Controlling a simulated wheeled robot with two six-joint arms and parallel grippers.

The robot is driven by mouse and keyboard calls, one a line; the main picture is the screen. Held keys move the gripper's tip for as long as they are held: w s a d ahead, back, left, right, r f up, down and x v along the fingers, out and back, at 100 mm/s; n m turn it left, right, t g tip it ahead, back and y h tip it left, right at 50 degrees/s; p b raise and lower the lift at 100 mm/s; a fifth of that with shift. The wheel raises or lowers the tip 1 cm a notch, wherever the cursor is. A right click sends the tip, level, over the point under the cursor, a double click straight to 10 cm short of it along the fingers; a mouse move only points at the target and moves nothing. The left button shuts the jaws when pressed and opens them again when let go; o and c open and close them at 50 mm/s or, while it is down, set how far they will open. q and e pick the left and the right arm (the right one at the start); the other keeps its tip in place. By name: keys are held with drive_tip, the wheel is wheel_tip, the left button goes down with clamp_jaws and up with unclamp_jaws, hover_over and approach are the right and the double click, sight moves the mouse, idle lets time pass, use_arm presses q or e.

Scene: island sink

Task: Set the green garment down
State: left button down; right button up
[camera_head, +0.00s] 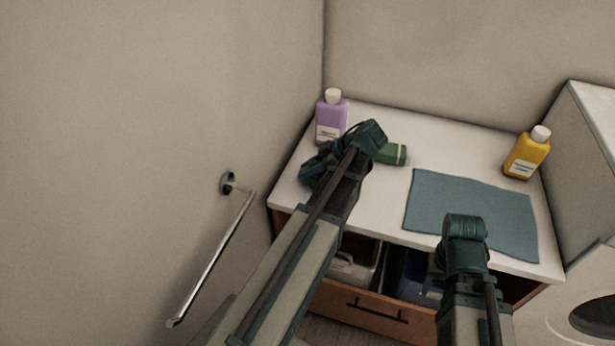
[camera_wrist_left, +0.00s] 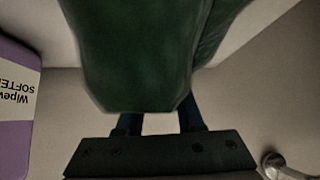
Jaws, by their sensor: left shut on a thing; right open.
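The green garment (camera_wrist_left: 140,50) fills the upper middle of the left wrist view, very close to the camera. A green end of it with a pale band (camera_head: 392,154) shows in the head view, right of my left wrist, over the back of the counter. My left gripper (camera_head: 318,168) is shut on the garment; its fingers (camera_wrist_left: 160,122) show below the cloth in the wrist view. My arm hides part of the garment, and I cannot tell whether it touches the counter. My right gripper (camera_head: 464,245) is open at the counter's front edge, its fingertips mostly hidden.
A purple bottle (camera_head: 331,117) stands at the back left, close to my left gripper. A yellow bottle (camera_head: 526,153) stands at the right. A blue-grey mat (camera_head: 430,200) lies on the counter (camera_head: 445,133). Below, a drawer (camera_head: 365,308) is open. A wall rail (camera_head: 212,265) is at the left.

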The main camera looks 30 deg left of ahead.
use_arm(q)
drive_tip(key=shift+f, duration=0.75)
use_arm(e)
drive_tip(key=shift+f, duration=0.75)
use_arm(q)
drive_tip(key=shift+f+b, duration=0.2)
drive_tip(key=shift+b, duration=0.2)
drive_tip(key=c, duration=0.5)
unclamp_jaws()
drive_tip(key=shift+r, duration=0.1)
drive_tip(key=shift+c, duration=0.2)
use_arm(e)
drive_tip(key=shift+f, duration=0.1)
use_arm(q)
drive_tip(key=shift+r, duration=0.1)
